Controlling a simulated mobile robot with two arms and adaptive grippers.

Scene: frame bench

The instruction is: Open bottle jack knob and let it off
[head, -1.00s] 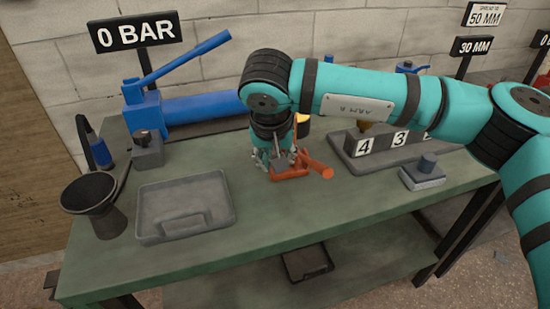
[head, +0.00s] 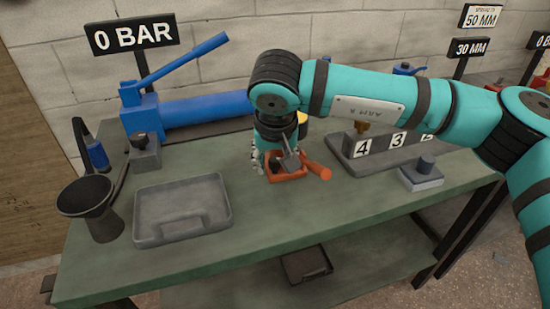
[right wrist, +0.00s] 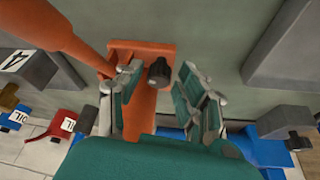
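The bottle jack has an orange-red base (head: 290,178) with an orange handle (head: 318,170) sticking out to the right. In the right wrist view its base plate (right wrist: 120,48) and a small black knob (right wrist: 159,72) show. My right gripper (head: 277,162) points down at the jack. In the right wrist view the right gripper (right wrist: 163,80) is open, one finger on each side of the knob line, with a clear gap at the right finger. The left finger is close to the orange body. The gripper and arm hide much of the jack in the head view. My left gripper is out of view.
A grey tray (head: 182,235) and dark funnel cup (head: 90,205) stand left on the green bench. A blue hand pump (head: 200,108) and a grey valve block (head: 145,155) are behind. A numbered stand (head: 345,165) and grey block (head: 421,177) are right. The front bench strip is clear.

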